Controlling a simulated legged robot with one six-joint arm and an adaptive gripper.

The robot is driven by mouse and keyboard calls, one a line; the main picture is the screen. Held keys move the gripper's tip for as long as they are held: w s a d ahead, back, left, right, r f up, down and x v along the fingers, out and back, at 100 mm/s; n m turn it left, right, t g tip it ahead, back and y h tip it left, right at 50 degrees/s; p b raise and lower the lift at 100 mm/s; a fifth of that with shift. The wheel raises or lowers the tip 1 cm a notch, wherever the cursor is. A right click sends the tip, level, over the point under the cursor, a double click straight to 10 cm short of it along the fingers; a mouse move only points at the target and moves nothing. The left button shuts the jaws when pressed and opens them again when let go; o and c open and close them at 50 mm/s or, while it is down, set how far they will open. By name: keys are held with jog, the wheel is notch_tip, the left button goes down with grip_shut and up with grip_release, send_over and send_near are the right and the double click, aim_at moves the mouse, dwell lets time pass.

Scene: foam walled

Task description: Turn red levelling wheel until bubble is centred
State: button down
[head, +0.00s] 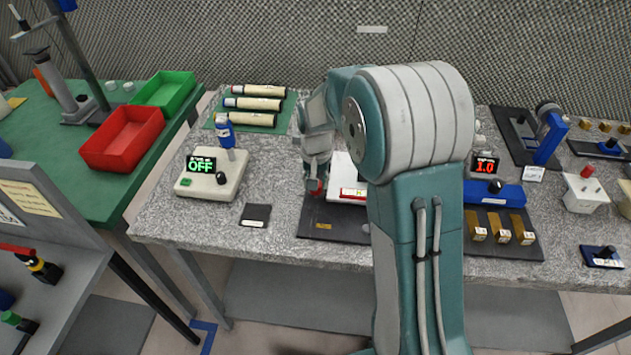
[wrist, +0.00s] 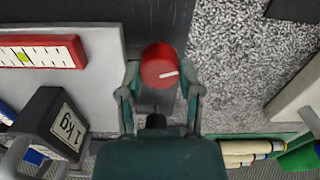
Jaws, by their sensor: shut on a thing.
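The red levelling wheel (wrist: 160,58) has a white mark pointing right in the wrist view. My gripper (wrist: 160,78) is shut on it, with one finger on each side. The white plate (wrist: 98,85) lies left of the wheel in the wrist view. On it is a red-framed level (wrist: 62,51) with a green bubble (wrist: 22,57). The level's left end is cut off, so I cannot tell whether the bubble is centred. My arm hides part of the plate in the head view.
A black 1 kg weight (wrist: 50,125) stands on the plate near my gripper. A dark base (head: 335,228) lies under the wheel. A white box with an OFF display (head: 210,188) and a small dark pad (head: 255,215) stand to the left. Granite between them is clear.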

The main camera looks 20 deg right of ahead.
jog(key=shift+m, duration=0.6)
jog(key=shift+c, duration=1.3)
grip_release()
jog(key=shift+a, duration=0.1)
